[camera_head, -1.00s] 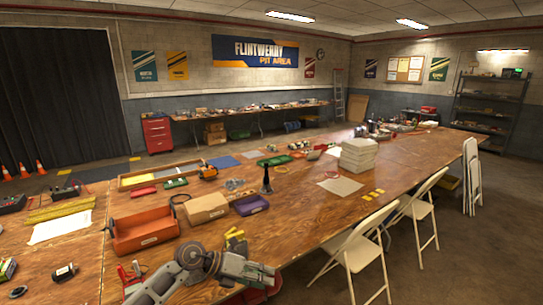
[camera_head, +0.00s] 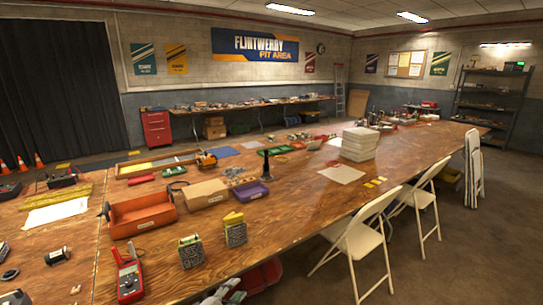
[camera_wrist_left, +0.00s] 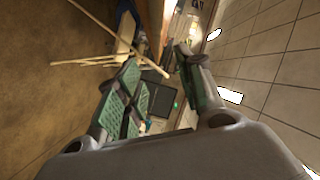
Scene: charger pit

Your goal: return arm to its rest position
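My left gripper (camera_head: 222,293) shows only in part at the bottom edge of the head view, low in front of the table's near edge. In the left wrist view its two green-padded fingers (camera_wrist_left: 158,68) stand apart with nothing between them, so it is open and empty. That view looks out sideways at floor, chair legs and ceiling. The wooden table (camera_head: 300,215) lies beyond the gripper in the head view. My right gripper is not in view.
Two small patterned boxes (camera_head: 191,252) stand near the table's front edge, beside a red meter (camera_head: 129,277). An orange-red bin (camera_head: 141,214) and a cardboard box (camera_head: 206,194) stand behind. Folding chairs (camera_head: 362,240) line the right side. A red container (camera_head: 262,275) is below the edge.

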